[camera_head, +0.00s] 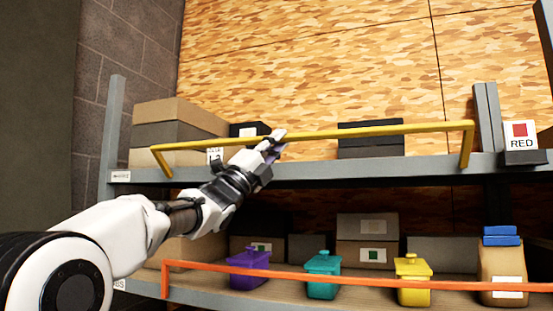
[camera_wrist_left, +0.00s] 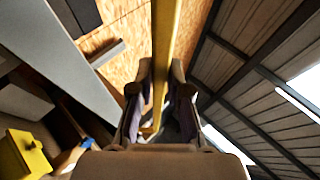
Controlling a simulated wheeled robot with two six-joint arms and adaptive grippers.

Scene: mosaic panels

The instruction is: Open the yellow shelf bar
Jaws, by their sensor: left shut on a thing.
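The yellow shelf bar (camera_head: 370,131) runs across the front of the upper shelf in the head view, raised above the shelf edge, with a bent end down at each side. My left gripper (camera_head: 272,143) is at the bar, left of its middle, and is shut on it. In the left wrist view the yellow bar (camera_wrist_left: 165,50) passes between the two fingers of my left gripper (camera_wrist_left: 160,95). The fingers hide a short piece of the bar. My right gripper is not in view.
An orange bar (camera_head: 350,280) crosses the lower shelf, with purple (camera_head: 249,268), teal (camera_head: 322,275) and yellow (camera_head: 413,279) containers behind it. Boxes (camera_head: 180,130) stand on the upper shelf's left. A RED sign (camera_head: 521,135) stands at the right.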

